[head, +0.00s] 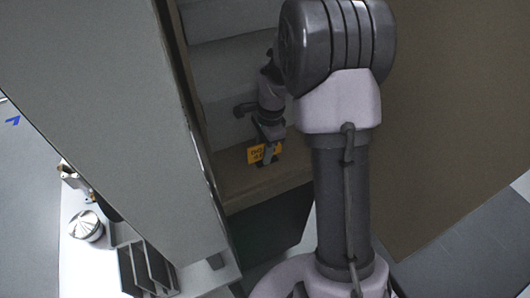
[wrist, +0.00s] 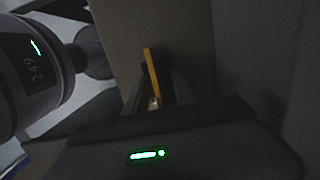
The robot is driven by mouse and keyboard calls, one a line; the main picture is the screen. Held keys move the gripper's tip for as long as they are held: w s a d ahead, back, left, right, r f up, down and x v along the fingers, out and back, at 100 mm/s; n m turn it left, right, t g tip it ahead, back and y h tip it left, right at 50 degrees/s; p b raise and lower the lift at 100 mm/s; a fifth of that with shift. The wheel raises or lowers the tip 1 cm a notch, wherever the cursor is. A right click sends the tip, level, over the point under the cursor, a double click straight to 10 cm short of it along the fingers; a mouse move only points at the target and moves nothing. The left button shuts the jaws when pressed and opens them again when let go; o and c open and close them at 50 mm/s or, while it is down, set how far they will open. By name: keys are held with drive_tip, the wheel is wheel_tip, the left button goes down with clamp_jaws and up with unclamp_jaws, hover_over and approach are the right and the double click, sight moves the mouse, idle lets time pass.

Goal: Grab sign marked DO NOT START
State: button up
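An orange sign (head: 253,153) with dark lettering, too small to read surely, stands at the front of a shelf compartment in the head view. My gripper (head: 268,156) is right at it, with a finger in front of part of its face. In the wrist view the sign (wrist: 151,70) is seen nearly edge-on, as a thin upright strip between the two fingers of my gripper (wrist: 158,95). The fingers look apart, with a gap beside the sign on the right. Its lower end is hidden by my gripper body.
The brown shelf board (head: 262,187) lies under the sign. A tall grey panel (head: 130,110) closes the left side and a broad brown panel (head: 440,130) stands at the right. A white counter (head: 85,265) with a striped round item (head: 87,226) and a dark rack (head: 147,268) is at lower left.

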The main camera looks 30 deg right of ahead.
drive_tip(key=shift+c, duration=0.4)
clamp_jaws()
idle(0.9)
